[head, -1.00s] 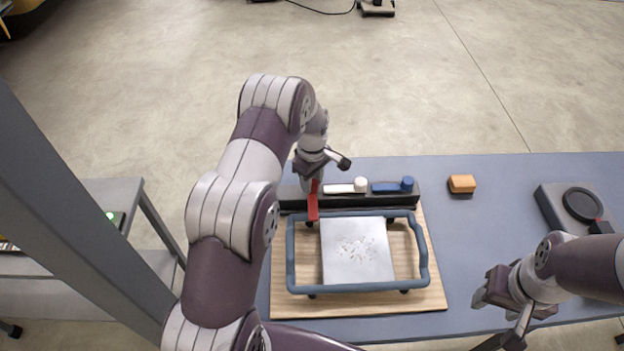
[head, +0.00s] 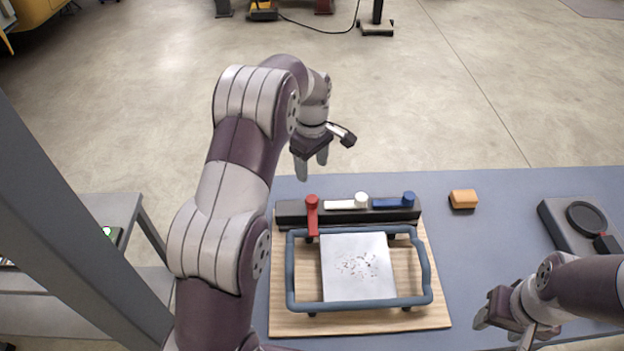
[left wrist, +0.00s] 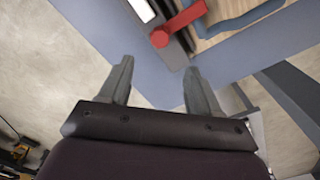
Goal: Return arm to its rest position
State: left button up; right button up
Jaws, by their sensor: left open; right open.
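My left gripper (head: 311,168) is open and empty. It hangs above the far left part of the table, beyond the dark rack, with fingers pointing down. In the left wrist view its two fingers (left wrist: 158,85) are spread with nothing between them. The red-handled tool (head: 312,214) sits at the left end of the rack, apart from the gripper; it also shows in the left wrist view (left wrist: 178,24). My right gripper (head: 494,316) is open near the table's front right.
The rack (head: 290,213) also holds a white tool (head: 345,204) and a blue tool (head: 392,203). A blue-grey frame (head: 290,270) surrounds a speckled plate (head: 343,246) on a wooden board (head: 437,315). An orange block (head: 463,199) and a dark device (head: 561,230) stand right on the table (head: 490,255).

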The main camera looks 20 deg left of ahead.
pick_arm(q)
jog(key=shift+r, duration=0.55)
pick_arm(e)
jog(key=shift+r, duration=0.4)
pick_arm(q)
jog(key=s+d+m, duration=0.3)
jog(key=s+m, duration=0.4)
jog(key=s, duration=0.4)
jog(key=s+d+r+m+t, duration=0.1)
jog(key=s+d+m, duration=0.3)
jog(key=s+m, duration=0.3)
jog(key=s, duration=0.5)
jog(key=shift+s+d+r+m, duration=0.15)
jog(key=shift+r+m, duration=0.1)
jog(key=shift+m, duration=0.05)
pick_arm(e)
jog(key=shift+w, duration=0.15)
pick_arm(q)
jog(key=shift+s, duration=0.15)
pick_arm(e)
jog(key=shift+s, duration=0.2)
